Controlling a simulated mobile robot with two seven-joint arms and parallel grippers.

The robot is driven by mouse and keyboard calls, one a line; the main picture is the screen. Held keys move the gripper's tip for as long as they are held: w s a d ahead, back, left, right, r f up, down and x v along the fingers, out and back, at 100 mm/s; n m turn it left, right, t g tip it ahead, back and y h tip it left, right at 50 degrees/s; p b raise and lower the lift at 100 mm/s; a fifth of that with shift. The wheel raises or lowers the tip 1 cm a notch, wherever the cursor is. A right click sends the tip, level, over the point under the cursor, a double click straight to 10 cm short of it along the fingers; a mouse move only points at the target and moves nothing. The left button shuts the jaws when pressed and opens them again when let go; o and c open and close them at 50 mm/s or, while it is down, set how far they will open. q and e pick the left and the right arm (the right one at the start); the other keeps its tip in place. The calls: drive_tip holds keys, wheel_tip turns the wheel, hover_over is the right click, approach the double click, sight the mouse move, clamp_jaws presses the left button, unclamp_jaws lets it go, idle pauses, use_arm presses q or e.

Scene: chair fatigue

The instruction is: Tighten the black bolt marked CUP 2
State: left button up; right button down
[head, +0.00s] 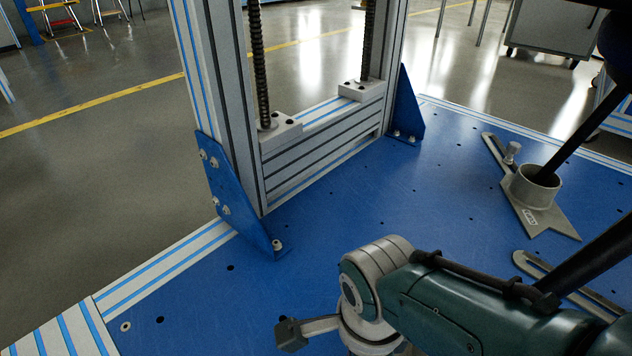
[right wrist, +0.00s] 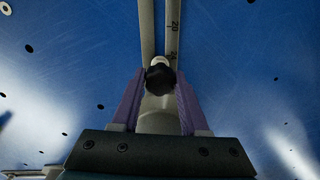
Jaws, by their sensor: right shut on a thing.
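In the right wrist view, a black knob-like bolt (right wrist: 160,77) sits over a grey slotted strip (right wrist: 173,30) with scale marks. My right gripper (right wrist: 159,84) has its two purple fingers on either side of the bolt, shut on it. No CUP 2 marking is readable in either view. In the head view, my right arm comes in from the lower right, and its fingers are hidden below the picture edge. A grey cup (head: 524,192) on a slotted bracket holds a black leg (head: 580,140); its label is too small to read. My left gripper is not in view.
A metal frame with two threaded rods (head: 258,65) stands on the blue plate (head: 330,215), braced by blue gussets (head: 232,205). A second slotted bracket (head: 548,268) lies at the right, partly hidden by another black leg (head: 590,262). The plate's middle is clear.

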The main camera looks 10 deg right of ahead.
drive_tip(key=shift+m, duration=0.7)
drive_tip(key=m, duration=0.4)
drive_tip(key=shift+c, duration=2.2)
unclamp_jaws()
drive_tip(key=n, duration=0.4)
